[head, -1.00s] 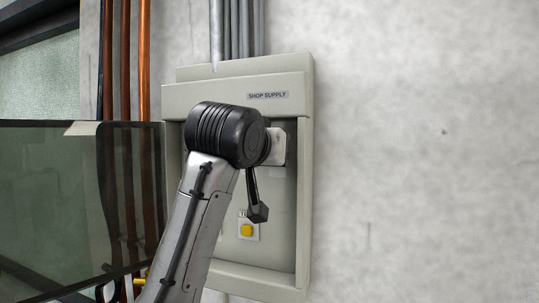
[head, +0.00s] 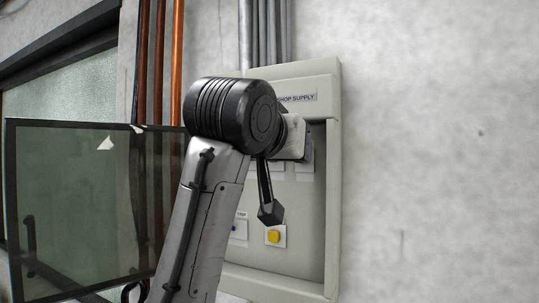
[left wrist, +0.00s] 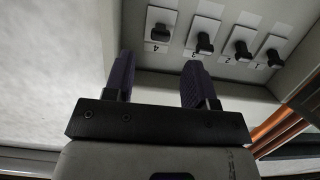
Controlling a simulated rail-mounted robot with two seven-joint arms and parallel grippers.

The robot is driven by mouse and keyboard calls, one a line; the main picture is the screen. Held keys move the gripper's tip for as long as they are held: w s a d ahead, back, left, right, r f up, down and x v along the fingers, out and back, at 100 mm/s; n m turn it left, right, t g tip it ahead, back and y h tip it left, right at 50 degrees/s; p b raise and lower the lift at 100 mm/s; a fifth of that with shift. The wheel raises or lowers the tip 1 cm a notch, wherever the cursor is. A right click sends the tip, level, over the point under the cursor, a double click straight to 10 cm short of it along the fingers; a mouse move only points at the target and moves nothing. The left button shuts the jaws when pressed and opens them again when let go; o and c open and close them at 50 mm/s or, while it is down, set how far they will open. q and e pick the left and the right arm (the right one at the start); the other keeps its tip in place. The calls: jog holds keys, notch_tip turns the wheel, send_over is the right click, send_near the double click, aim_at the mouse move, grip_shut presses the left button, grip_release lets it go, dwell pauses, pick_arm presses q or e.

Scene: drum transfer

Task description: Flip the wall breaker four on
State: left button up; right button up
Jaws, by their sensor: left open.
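The breaker panel (head: 330,200) labelled SHOP SUPPLY is a pale wall box in the head view. Breaker four (left wrist: 160,32) has a black lever on a white plate, at the left of the row in the left wrist view, which is upside down. Breakers three (left wrist: 205,42), two (left wrist: 243,50) and one (left wrist: 273,57) continue to the right. My left gripper (left wrist: 160,64) is open, with its purple fingers spread below breaker four in the picture, apparently empty. Contact with the lever is not visible.
A yellow button (head: 273,236) sits low in the panel. A dark see-through door (head: 75,210) stands open at the left. Copper pipes (head: 160,60) and grey conduits (head: 270,35) run up the wall. The wall on the right is bare.

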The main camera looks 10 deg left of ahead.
pick_arm(q)
jog(key=b+v, duration=0.3)
jog(key=v, duration=0.5)
jog(key=shift+s, duration=0.1)
jog(key=w+f+g, duration=0.1)
jog(key=w+f, duration=0.4)
jog(key=f, duration=0.6)
jog(key=w+f+g, duration=0.1)
jog(key=w+f, duration=0.3)
jog(key=f, duration=0.6)
jog(key=s+r+t+h, duration=0.1)
jog(key=s+r+t, duration=0.75)
jog(key=r, duration=0.35)
jog(key=p+x, duration=0.7)
jog(key=x, duration=0.7)
jog(key=shift+r+h, duration=0.2)
jog(key=shift+h, duration=0.1)
